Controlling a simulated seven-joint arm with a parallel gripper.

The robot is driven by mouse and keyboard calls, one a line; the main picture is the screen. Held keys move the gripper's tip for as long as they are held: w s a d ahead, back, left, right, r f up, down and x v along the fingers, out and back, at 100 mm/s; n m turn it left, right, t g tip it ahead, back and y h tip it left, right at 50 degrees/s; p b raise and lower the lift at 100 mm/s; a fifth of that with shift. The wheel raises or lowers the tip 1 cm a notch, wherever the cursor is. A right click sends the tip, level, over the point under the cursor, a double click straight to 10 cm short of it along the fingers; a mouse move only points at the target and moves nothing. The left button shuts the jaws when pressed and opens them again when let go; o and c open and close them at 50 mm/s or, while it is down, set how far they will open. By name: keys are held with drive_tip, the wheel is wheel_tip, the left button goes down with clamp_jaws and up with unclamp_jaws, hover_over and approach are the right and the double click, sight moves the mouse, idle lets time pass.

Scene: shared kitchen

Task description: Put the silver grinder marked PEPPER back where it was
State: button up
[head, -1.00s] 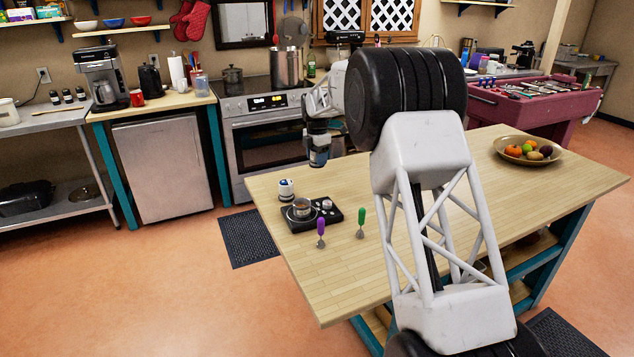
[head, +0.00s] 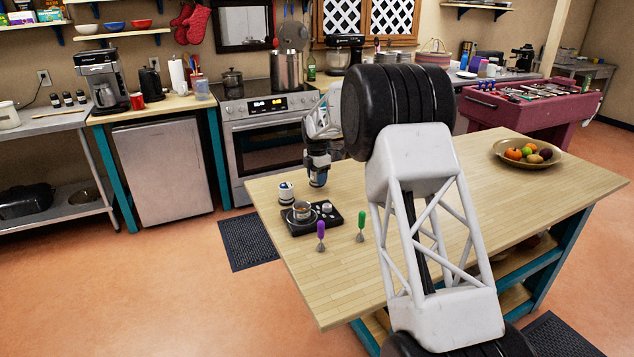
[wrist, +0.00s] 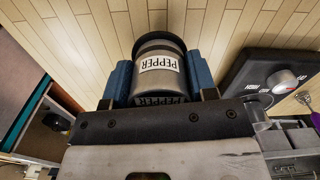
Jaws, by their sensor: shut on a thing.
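The silver grinder marked PEPPER (wrist: 160,72) is held between the blue fingers of my gripper (wrist: 160,88) in the wrist view, with its label readable. In the head view my gripper (head: 318,172) points down over the far left part of the wooden table (head: 420,240). The grinder is small and dark there, and I cannot tell whether its base touches the table. A small white and dark container (head: 286,192) stands on the table just left of my gripper; its marking is too small to read.
A fruit bowl (head: 505,155) is far right. The table's middle is clear.

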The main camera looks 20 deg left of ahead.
drive_tip(key=shift+f, duration=0.95)
drive_tip(key=shift+f, duration=0.15)
drive_tip(key=o, duration=1.2)
wheel_tip(320, 180, up, 12)
drive_tip(key=shift+r, duration=0.15)
